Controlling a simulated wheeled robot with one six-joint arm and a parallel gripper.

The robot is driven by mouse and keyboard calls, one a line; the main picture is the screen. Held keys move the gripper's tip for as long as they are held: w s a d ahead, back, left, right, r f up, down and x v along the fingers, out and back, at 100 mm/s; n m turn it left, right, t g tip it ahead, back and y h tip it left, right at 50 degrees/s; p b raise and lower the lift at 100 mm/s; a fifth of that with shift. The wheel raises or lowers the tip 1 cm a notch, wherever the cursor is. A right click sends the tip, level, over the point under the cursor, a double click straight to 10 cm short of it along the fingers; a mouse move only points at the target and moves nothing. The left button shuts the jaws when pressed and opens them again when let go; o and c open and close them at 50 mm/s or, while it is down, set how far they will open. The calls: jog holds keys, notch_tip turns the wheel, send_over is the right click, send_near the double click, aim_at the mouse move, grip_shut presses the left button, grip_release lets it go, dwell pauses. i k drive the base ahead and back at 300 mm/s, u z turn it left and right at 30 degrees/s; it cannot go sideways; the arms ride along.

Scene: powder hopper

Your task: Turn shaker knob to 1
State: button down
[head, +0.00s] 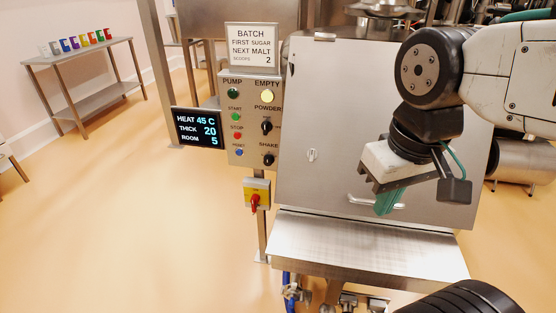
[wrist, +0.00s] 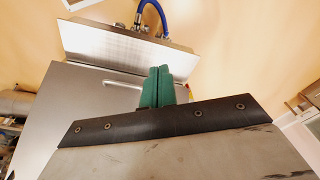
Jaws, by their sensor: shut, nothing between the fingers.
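The shaker knob (head: 268,160) is a small black knob at the lower right of the grey control panel (head: 240,150), under the partly cut label "SHAKE". Its pointer setting is too small to read. My gripper (head: 385,205) is to the right of the panel, in front of the hopper's steel front, well apart from the knob. Its green fingers are together and empty, pointing down. In the wrist view the green fingers (wrist: 158,85) are side by side against the steel front and ledge; the knob is not in that view.
The panel also has a black powder knob (head: 267,127), a lit yellow lamp (head: 267,96), several small buttons and a red-yellow switch (head: 256,195) below. A display (head: 197,129) hangs at its left. A steel ledge (head: 370,245) juts out below my gripper.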

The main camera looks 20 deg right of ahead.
aim_at(269, 159)
jog(key=u, duration=2.2)
jog(key=i, duration=1.7)
jog(key=z, duration=2.15)
